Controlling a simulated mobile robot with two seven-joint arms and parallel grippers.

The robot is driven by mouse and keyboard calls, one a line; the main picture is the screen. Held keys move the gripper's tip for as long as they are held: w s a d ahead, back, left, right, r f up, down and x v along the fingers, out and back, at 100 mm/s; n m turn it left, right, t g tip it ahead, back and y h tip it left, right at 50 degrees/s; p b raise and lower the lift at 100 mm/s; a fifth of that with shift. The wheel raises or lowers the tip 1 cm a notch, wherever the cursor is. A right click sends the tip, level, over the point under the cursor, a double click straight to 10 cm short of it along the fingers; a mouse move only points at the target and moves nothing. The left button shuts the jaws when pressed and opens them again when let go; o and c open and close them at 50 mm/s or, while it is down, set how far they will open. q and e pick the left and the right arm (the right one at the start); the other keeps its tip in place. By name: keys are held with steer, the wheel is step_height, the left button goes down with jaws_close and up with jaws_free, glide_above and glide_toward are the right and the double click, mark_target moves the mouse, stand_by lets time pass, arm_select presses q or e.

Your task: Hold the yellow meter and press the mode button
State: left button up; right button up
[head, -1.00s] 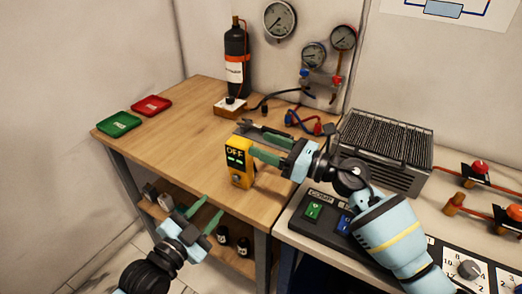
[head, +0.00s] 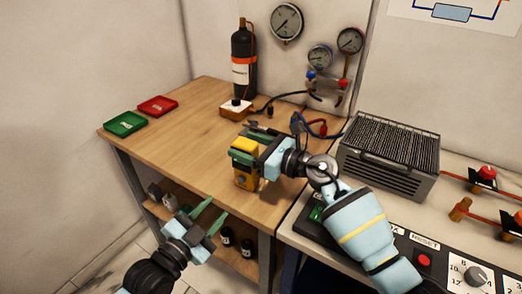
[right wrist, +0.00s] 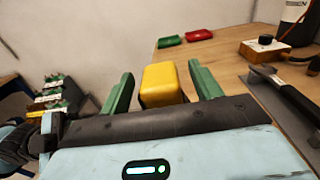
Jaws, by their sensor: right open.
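The yellow meter (head: 244,182) stands upright on the wooden table near its front edge. My right gripper (head: 243,149) is open at the meter's upper part, and a green finger crosses its front. In the right wrist view the meter's yellow top (right wrist: 163,83) lies between the two green fingers, with a visible gap on each side. The meter's display is covered by the gripper in the head view. I cannot make out the mode button. My left gripper (head: 209,216) is open and empty, in front of the table's front edge and apart from the meter.
Green (head: 126,123) and red (head: 157,105) trays lie at the table's far left. A black bottle (head: 243,62) and an orange-sided box (head: 236,109) stand at the back. A ribbed grey unit (head: 390,153) stands right. The table's left middle is clear.

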steer(key=shift+x, duration=1.35)
steer(key=c, duration=1.1)
arm_select(q)
jaws_close()
arm_select(e)
steer(key=shift+c, duration=0.5)
